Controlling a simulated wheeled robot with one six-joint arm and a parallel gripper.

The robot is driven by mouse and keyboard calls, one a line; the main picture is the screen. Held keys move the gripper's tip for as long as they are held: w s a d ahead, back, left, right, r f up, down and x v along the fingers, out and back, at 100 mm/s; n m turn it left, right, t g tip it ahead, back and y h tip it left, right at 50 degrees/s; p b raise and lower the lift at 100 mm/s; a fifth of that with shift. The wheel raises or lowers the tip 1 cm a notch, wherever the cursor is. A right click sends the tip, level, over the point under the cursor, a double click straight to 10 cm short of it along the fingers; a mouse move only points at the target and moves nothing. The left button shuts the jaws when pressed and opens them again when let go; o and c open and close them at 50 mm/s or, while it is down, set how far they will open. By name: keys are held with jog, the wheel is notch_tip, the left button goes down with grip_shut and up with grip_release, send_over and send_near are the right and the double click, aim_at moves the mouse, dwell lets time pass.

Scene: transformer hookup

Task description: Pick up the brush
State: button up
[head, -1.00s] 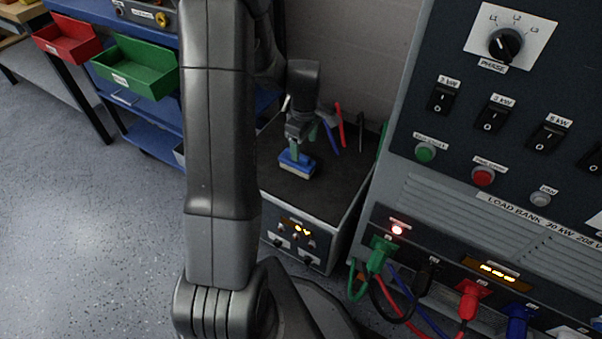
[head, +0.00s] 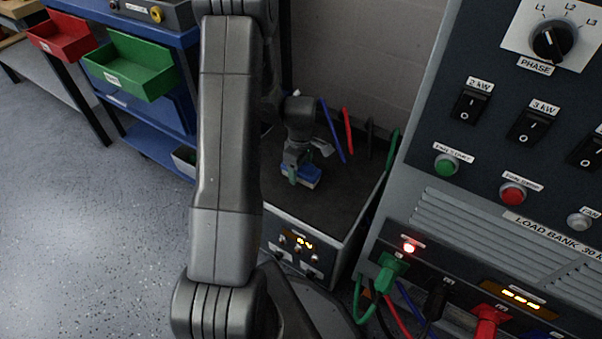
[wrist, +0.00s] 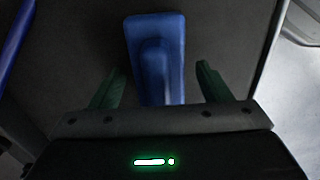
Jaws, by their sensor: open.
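The brush (head: 309,177), with a blue body and a paler lower edge, lies on the dark top of a grey box unit. In the wrist view the blue brush (wrist: 155,45) runs from the top centre down between my gripper's fingers, with space visible on both sides. My gripper (wrist: 155,85) is open, its two green fingers left and right of the brush's narrower blue part. In the head view my gripper (head: 298,170) is low over the unit at the brush, hiding part of it. Whether the fingers reach below the brush's upper surface is unclear.
Blue, red, black and green leads stand behind the brush on the unit (head: 345,205). The load bank (head: 480,215) with switches and plugged cables rises at the right. A blue cart with red (head: 60,35) and green (head: 130,65) bins is at the left. Floor is clear at left.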

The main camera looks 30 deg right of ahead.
jog(key=c, duration=1.1)
notch_tip(320, 180, up, 10)
jog(key=p, duration=0.3)
jog(key=o, duration=0.4)
jog(key=shift+c, duration=1.3)
